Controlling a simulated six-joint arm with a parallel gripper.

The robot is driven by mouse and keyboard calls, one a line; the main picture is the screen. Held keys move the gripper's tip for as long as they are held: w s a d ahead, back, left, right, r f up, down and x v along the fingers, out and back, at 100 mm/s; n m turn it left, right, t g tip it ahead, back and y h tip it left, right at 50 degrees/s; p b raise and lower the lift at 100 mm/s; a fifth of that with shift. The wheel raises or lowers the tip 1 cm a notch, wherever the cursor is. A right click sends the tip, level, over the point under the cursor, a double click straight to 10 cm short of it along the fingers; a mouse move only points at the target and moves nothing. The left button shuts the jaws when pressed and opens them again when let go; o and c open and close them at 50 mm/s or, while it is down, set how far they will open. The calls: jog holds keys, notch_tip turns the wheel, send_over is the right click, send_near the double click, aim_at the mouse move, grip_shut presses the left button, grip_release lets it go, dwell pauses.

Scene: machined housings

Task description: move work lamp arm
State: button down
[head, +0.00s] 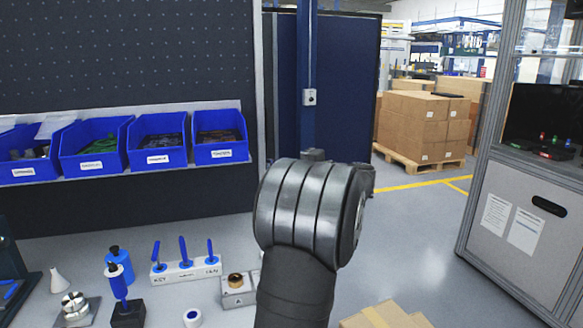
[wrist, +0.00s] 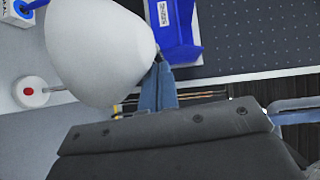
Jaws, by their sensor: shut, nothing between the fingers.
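A large white rounded shade (wrist: 100,50), which looks like the work lamp's head, fills the upper left of the wrist view. My gripper (wrist: 158,66) shows there as two blue-grey fingers shut together, empty, with the tips close beside the shade's right edge. I cannot tell whether they touch it. Thin rods with a brassy tint (wrist: 200,96) run behind the fingers; they may be part of the lamp arm. A blue-grey bar (wrist: 295,103) lies at the right edge, its role unclear. In the head view my own arm hides the middle, and neither lamp nor gripper is seen.
Blue bins (head: 158,140) line a shelf on the dark pegboard (head: 120,60). On the bench stand a rack of blue-handled tools (head: 185,270), a blue-and-black tool (head: 118,285) and a brass-centred block (head: 238,288). A white disc with a red button (wrist: 30,92) is left of the shade.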

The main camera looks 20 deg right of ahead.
jog(key=a+m+t+h, duration=0.1)
jog(key=a+h, duration=0.1)
jog(key=a, duration=0.1)
jog(key=a+m+t+h, duration=0.1)
jog(key=a+m+h, duration=0.1)
jog(key=a+h, duration=0.1)
jog(key=shift+m+t, duration=0.3)
jog(key=shift+w+a, duration=0.35)
jog(key=shift+a, duration=0.45)
jog(key=shift+w+a, duration=0.3)
jog(key=shift+a, duration=0.5)
jog(key=s+d, duration=0.2)
jog(key=d, duration=0.1)
jog(key=shift+s+d+r, duration=0.15)
jog(key=shift+s+d, duration=0.05)
jog(key=shift+s, duration=0.15)
jog(key=s, duration=0.9)
jog(key=shift+s+d+r, duration=0.3)
jog(key=shift+s+d, duration=0.05)
jog(key=shift+s, duration=0.05)
jog(key=shift+w, duration=0.1)
